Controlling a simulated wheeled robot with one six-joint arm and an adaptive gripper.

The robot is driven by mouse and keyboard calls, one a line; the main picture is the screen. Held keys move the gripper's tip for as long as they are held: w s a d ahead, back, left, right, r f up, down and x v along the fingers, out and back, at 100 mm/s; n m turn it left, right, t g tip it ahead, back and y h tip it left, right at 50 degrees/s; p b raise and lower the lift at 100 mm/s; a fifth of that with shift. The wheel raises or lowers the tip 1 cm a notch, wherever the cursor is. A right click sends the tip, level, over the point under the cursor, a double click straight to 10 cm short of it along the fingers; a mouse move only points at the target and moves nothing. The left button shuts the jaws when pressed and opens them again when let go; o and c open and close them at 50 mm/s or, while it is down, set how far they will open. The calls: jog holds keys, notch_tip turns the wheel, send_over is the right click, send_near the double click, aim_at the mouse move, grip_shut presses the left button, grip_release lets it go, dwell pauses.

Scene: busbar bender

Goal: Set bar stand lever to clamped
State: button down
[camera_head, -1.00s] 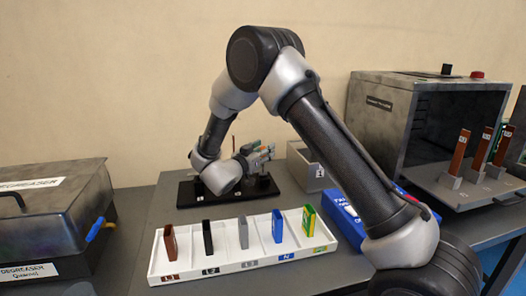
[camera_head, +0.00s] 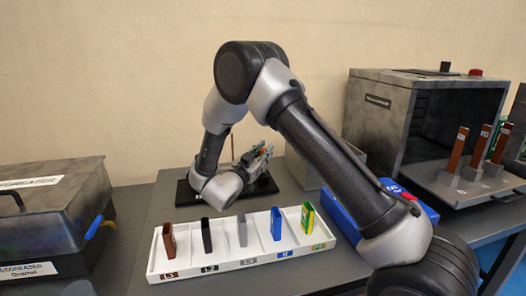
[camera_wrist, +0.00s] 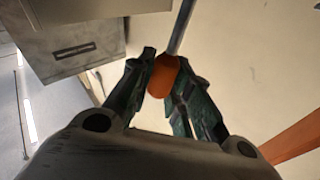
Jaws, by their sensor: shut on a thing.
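The bar stand has a black base (camera_head: 187,193) on the table behind the white tray, mostly covered by my wrist. A thin upright reddish-brown bar shows just above my wrist, and a copper-coloured bar (camera_wrist: 298,138) crosses the lower right of the wrist view. My gripper (camera_head: 264,152) is over the right part of the stand. In the wrist view my gripper (camera_wrist: 163,80) is shut on the orange knob (camera_wrist: 162,76) of the lever. The lever's grey rod (camera_wrist: 181,27) runs up from the knob. The lever's pivot is hidden.
A white tray (camera_head: 210,268) with several coloured pieces stands in front. A grey bin (camera_head: 350,158) and a blue box (camera_head: 342,217) lie right of the stand, partly behind my arm. A grey oven-like cabinet (camera_head: 380,119) is at right, a degreaser tank (camera_head: 60,205) at left.

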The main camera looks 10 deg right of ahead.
jog(key=c, duration=1.3)
grip_release()
notch_tip(320, 180, up, 10)
